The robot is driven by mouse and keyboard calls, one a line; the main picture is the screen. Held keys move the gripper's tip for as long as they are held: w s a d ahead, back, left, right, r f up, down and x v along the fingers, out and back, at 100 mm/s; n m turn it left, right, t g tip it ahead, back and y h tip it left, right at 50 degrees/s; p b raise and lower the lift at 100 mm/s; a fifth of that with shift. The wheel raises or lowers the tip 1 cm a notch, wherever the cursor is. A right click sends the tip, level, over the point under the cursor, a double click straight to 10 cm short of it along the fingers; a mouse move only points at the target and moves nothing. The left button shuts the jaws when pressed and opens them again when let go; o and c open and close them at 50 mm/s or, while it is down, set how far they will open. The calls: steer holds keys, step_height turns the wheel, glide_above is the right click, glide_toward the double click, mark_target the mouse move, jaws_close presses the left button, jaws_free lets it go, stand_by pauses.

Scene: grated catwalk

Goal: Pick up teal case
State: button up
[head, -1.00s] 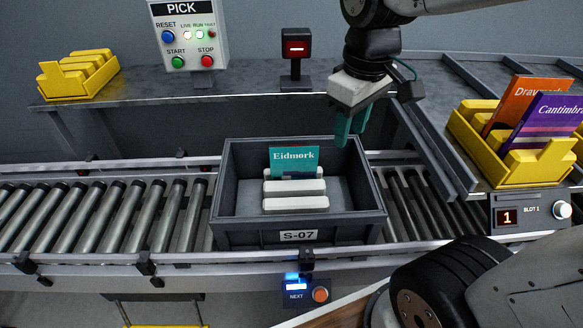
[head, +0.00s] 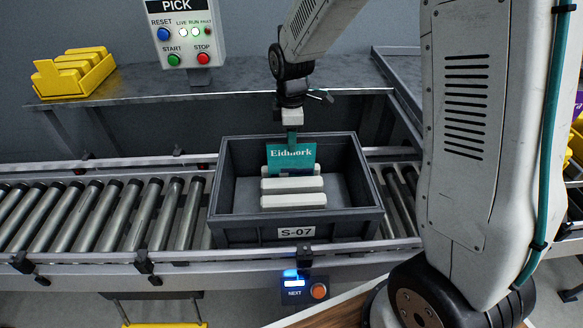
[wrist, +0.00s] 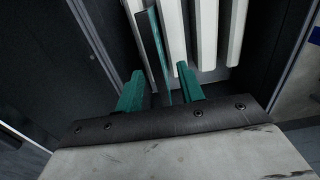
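The teal case (head: 303,160), marked "Eidmork", stands upright in a white rack (head: 292,185) inside the grey bin (head: 235,226) labelled S-07. My gripper (head: 291,140) is at the top edge of the case in the head view. In the wrist view, the case (wrist: 157,50) shows edge-on as a thin plate between the two teal fingers of my gripper (wrist: 159,80). A gap shows on each side, so the fingers are open around it. The lower part of the case is hidden in the head view.
The bin sits on a roller conveyor (head: 112,215). Its dark walls rise around the rack. A PICK button panel (head: 186,35) and a yellow rack (head: 75,75) stand on the shelf behind. A NEXT button box (head: 305,289) is in front.

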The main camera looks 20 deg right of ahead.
mark_target(282, 163)
step_height(282, 163, down, 4)
steer(key=shift+w+f, duration=0.1)
steer(key=shift+f, duration=0.1)
steer(key=shift+c, duration=0.4)
jaws_close()
